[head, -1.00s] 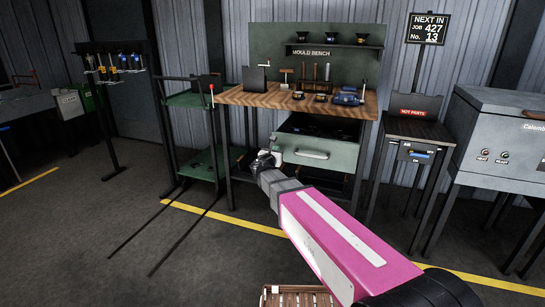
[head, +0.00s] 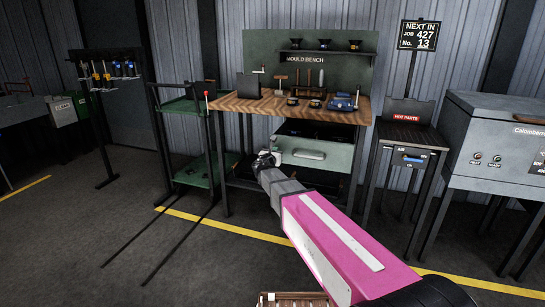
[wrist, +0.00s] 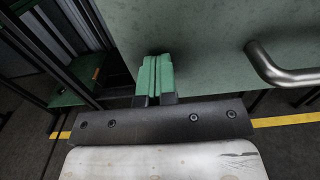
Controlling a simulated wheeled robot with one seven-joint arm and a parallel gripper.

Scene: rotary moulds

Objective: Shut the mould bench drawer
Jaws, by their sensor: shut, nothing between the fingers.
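The mould bench (head: 250,106) has a wooden top and dark legs. Its grey-green drawer (head: 290,155) stands pulled out below the top, with dark contents visible inside. A metal bar handle (head: 308,154) is on the drawer front. In the wrist view the drawer front (wrist: 215,50) fills the upper right, with the handle (wrist: 275,65) at the right edge. My gripper (head: 266,157) is at the left end of the drawer front. In the wrist view its green fingertips (wrist: 155,75) are together and empty, left of the handle. I cannot tell whether they touch the front.
Tools and small moulds lie on the bench top. A green trolley (head: 190,107) with long dark bars reaching forward stands left of the bench. A hot parts stand (head: 405,135) and a grey cabinet (head: 490,125) stand right. The floor in front is open, crossed by a yellow line.

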